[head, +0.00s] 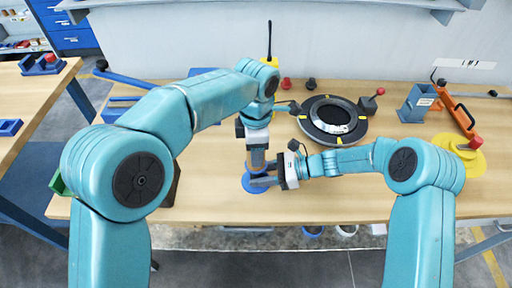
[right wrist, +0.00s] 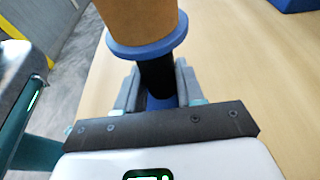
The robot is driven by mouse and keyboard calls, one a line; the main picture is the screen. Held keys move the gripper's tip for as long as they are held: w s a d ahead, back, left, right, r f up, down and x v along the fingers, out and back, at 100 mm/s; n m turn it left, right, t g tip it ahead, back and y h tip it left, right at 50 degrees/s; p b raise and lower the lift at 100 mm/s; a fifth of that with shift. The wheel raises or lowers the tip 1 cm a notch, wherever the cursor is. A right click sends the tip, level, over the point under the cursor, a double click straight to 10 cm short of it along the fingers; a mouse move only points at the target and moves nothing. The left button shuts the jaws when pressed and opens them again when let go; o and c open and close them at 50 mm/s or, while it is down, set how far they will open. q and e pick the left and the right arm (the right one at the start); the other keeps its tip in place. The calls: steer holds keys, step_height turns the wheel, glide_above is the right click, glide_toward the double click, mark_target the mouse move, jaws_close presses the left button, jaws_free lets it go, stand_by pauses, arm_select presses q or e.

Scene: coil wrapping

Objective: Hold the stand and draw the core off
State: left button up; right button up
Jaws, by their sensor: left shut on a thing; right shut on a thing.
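The brown core (right wrist: 143,18) stands upright above a blue collar (right wrist: 150,40) in the right wrist view. The stand's black post (right wrist: 157,76) shows below the collar. The core also shows small in the head view (head: 258,159), and the stand's round blue base (head: 250,187) is on the table beneath it. My left gripper (head: 257,146) points down from above and is shut on the core; its fingertips are hard to make out. My right gripper (right wrist: 157,88) comes in low from the right, its fingers closed around the black post below the collar.
A black ring with yellow marks (head: 312,121) lies right of my grippers. Behind it are a red knob (head: 286,83) and a black knob (head: 310,84). A grey-blue holder (head: 414,106), an orange tool (head: 458,108) and a yellow disc (head: 477,163) are at the right.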

arm_select(q)
steer(key=shift+r, duration=4.55)
arm_select(e)
steer(key=o, duration=0.9)
steer(key=shift+c, duration=0.2)
